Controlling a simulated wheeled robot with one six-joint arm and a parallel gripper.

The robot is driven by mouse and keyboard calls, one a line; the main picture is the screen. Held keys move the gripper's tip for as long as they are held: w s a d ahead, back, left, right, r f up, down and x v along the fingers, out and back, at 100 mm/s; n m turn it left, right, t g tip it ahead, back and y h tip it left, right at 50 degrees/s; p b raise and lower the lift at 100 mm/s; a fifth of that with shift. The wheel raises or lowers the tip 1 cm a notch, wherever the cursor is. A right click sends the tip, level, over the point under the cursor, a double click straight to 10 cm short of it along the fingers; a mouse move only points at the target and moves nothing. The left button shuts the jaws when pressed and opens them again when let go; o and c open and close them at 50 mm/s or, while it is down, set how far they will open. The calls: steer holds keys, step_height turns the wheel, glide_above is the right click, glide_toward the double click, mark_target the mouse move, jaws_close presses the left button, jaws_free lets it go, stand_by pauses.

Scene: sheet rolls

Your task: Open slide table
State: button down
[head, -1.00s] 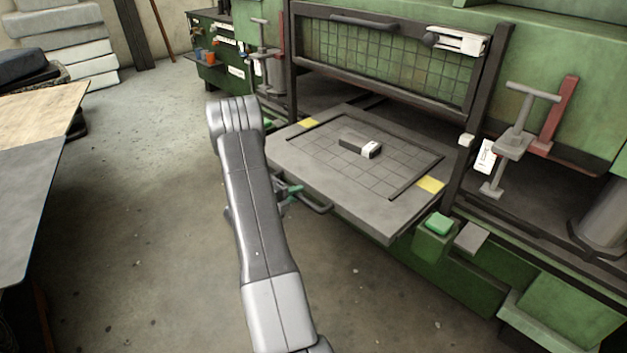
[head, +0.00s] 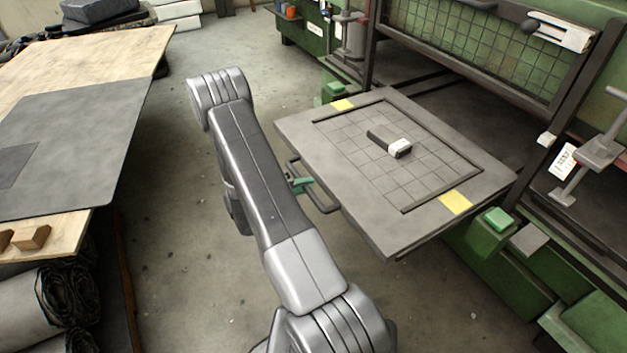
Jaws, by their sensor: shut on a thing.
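The slide table (head: 290,132) is a grey plate with a recessed grid and two yellow marks, in the middle of the head view. It sticks well out from the green press, with a dark gap behind it. Its dark bar handle (head: 322,207) is on the front edge. My gripper (head: 303,186), with green fingers, is shut on the handle; my arm hides part of the gripper and the handle's left part.
A dark block with a white end (head: 389,144) lies on the slide table. The green press (head: 545,285) stands at the right, its mesh guard (head: 475,45) raised. A wooden table (head: 150,50) stands at the left, with rolls (head: 45,305) below. Bare floor lies between.

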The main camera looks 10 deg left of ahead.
steer(key=shift+s+a, duration=0.1)
stand_by(0.3)
steer(key=c, duration=1.4)
jaws_free()
steer(key=shift+o, duration=0.2)
steer(key=shift+a, duration=0.1)
steer(key=p+v, duration=0.2)
steer(key=v, duration=1.1)
steer(key=shift+s+a, duration=0.2)
steer(key=shift+a, duration=0.1)
steer(key=b+x, duration=0.2)
steer(key=x, duration=1.1)
steer(key=shift+w+d, duration=0.1)
steer(key=shift+d, duration=0.1)
steer(key=shift+w+d, duration=0.2)
